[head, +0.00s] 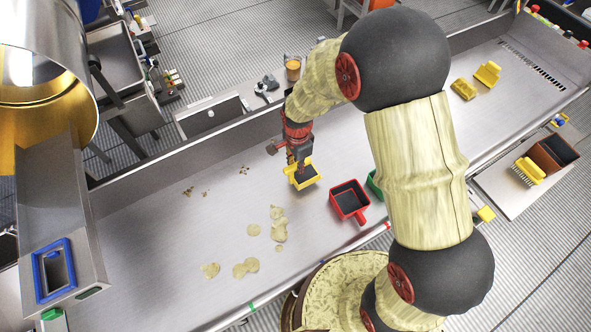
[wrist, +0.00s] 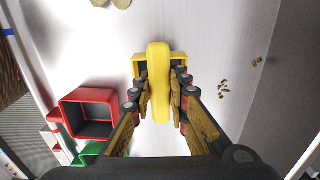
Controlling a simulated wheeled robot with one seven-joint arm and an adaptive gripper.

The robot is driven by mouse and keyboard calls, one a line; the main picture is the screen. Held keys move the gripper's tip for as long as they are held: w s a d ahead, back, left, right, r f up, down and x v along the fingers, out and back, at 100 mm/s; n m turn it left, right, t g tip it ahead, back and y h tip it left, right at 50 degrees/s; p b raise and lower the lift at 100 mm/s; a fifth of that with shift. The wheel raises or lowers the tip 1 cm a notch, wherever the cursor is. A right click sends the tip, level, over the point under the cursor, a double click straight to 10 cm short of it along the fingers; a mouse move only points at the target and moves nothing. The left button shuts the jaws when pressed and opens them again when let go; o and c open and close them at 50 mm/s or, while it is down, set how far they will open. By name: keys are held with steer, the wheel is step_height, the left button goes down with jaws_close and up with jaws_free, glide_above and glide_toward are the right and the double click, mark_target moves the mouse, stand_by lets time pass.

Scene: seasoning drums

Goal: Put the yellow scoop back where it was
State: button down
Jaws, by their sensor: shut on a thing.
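The yellow scoop (head: 304,175) is held by my gripper (head: 297,150) over the metal conveyor table, left of the red scoop. In the wrist view my gripper (wrist: 160,98) is shut on the handle of the yellow scoop (wrist: 158,70), with a finger on either side. The scoop's bin end lies beyond the fingertips. I cannot tell whether the scoop touches the table. A red scoop (head: 349,200) stands to its right on the table; it also shows in the wrist view (wrist: 88,112). A green scoop (head: 373,186) is partly hidden behind my arm.
Several round chips (head: 278,225) and small crumbs (head: 244,170) lie on the metal table (head: 150,230). A blue-framed chute (head: 54,270) and metal drum (head: 45,60) stand at the left. Two yellow items (head: 487,73) lie at the far right. The table's left-centre is largely clear.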

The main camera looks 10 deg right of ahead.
steer(key=shift+w+a+f, duration=0.2)
steer(key=shift+w+f, duration=0.05)
steer(key=shift+f, duration=0.1)
steer(key=shift+w+f, duration=0.1)
steer(key=shift+f, duration=1.5)
steer(key=shift+f, duration=0.1)
steer(key=c, duration=1.7)
jaws_free()
step_height(320, 180, up, 12)
steer(key=shift+r, duration=0.15)
